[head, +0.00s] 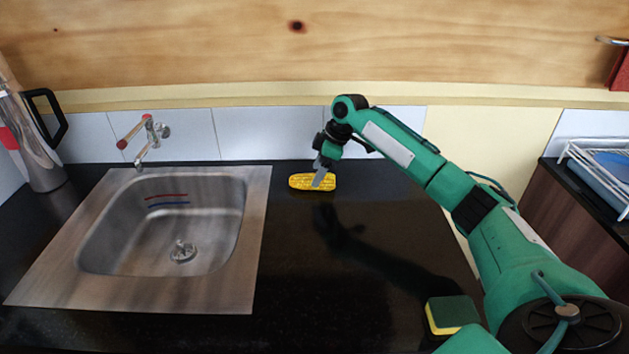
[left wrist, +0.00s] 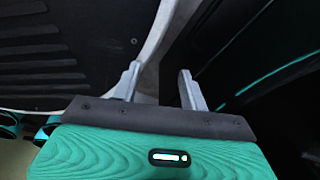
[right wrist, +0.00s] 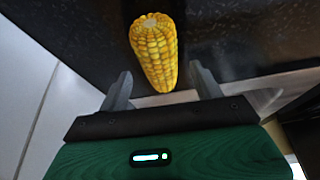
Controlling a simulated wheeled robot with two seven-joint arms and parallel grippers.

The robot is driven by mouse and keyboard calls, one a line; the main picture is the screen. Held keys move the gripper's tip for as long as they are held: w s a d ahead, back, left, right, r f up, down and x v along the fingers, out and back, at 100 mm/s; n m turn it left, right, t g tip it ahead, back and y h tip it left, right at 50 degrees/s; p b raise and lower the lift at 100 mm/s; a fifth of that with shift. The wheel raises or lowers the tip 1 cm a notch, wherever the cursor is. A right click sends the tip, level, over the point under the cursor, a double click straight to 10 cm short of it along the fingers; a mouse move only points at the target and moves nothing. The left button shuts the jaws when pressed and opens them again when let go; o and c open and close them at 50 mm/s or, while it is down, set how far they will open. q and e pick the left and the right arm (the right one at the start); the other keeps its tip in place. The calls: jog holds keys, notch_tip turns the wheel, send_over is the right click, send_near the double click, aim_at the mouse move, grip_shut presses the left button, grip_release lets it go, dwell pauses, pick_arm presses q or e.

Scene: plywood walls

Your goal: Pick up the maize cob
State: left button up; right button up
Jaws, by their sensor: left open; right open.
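The yellow maize cob (head: 301,181) lies on the black counter near the back wall, right of the sink. My right gripper (head: 322,180) is over the cob in the head view and hides part of it. In the right wrist view the cob (right wrist: 155,50) lies just ahead of the open right gripper (right wrist: 160,85), its near end close to the gap between the fingers. I cannot tell whether the fingers touch it. My left gripper (left wrist: 155,85) is open and empty in the left wrist view, and it does not show in the head view.
A steel sink (head: 100,270) with a tap (head: 145,140) is on the left. A metal jug (head: 33,140) stands at the back left. A green and yellow sponge (head: 453,314) lies at the front right. A white rack (head: 597,172) stands on the far-right cabinet. The counter's middle is clear.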

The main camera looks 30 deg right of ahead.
aim_at(314, 175)
jog(key=shift+x, duration=1.55)
jog(key=c, duration=1.1)
jog(key=shift+c, duration=0.2)
